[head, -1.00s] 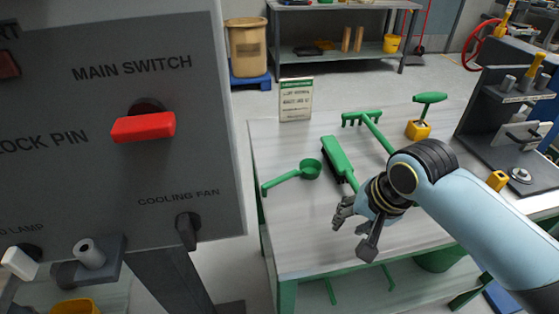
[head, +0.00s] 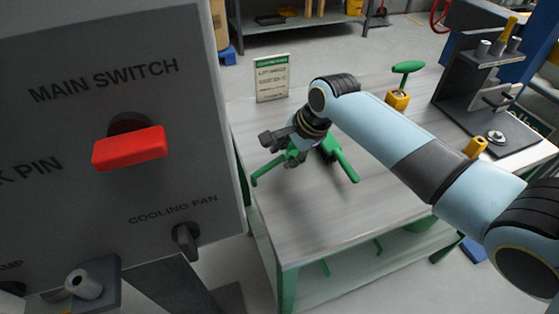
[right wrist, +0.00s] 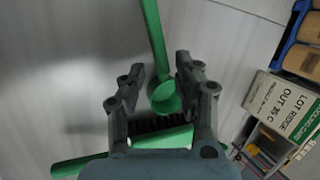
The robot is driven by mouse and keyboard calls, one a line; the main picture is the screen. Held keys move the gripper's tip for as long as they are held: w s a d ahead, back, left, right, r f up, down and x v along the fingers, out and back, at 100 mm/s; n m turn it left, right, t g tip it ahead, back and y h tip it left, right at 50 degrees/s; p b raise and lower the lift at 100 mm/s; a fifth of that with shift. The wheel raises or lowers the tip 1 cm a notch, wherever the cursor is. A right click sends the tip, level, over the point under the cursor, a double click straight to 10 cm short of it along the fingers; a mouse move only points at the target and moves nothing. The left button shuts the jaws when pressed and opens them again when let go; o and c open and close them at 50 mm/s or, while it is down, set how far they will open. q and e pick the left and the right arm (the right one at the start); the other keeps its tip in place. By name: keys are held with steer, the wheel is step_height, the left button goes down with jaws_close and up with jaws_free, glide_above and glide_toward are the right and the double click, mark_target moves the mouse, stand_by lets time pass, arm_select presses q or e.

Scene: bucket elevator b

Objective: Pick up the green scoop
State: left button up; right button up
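The green scoop lies on the grey-topped table. In the head view only its handle (head: 267,171) shows clearly; my gripper hides the cup. In the right wrist view its round cup (right wrist: 166,100) lies between my fingers, with the handle running to the top of the picture. My right gripper (head: 276,151) is over the scoop, with its fingers apart on either side of the cup; it also shows in the right wrist view (right wrist: 160,67). I cannot tell whether the fingers touch the scoop. My left gripper is not in view.
A green brush (head: 341,164) with dark bristles lies right beside the scoop, partly under my gripper. A sign (head: 272,79) stands at the table's back left. A yellow block (head: 397,99) holds a green-handled tool. The switch panel (head: 115,130) fills the left. The table's front is clear.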

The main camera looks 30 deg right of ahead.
mark_target(280, 163)
steer(key=shift+x, duration=1.5)
jaws_close()
